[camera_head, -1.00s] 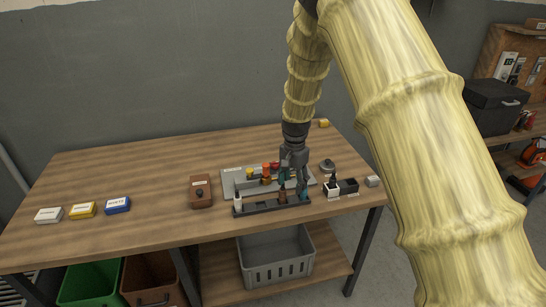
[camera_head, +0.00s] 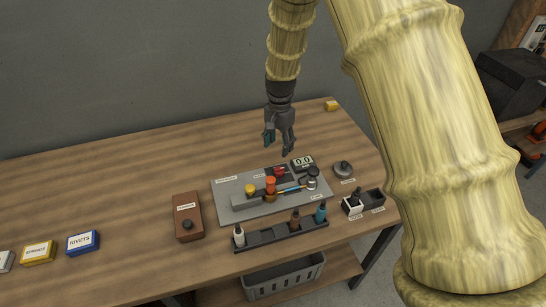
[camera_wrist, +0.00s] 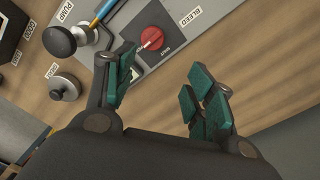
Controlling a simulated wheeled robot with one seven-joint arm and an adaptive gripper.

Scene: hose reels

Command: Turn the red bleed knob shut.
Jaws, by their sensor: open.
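The red bleed knob (camera_head: 279,171) sits on a dark square plate at the back of the grey panel (camera_head: 228,194). My gripper (camera_head: 279,146) is open and empty, pointing down above the back edge of the panel, just above the knob in the picture. In the wrist view the knob lies beyond the left finger of my gripper (camera_wrist: 165,84), not between the fingers. Nothing touches it.
A gauge (camera_head: 303,161) reading 0.0 stands behind the knob. Orange (camera_head: 270,182) and yellow (camera_head: 250,190) knobs and a black pump knob (camera_head: 312,172) are close by. A rack (camera_head: 267,237) of bottles stands in front.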

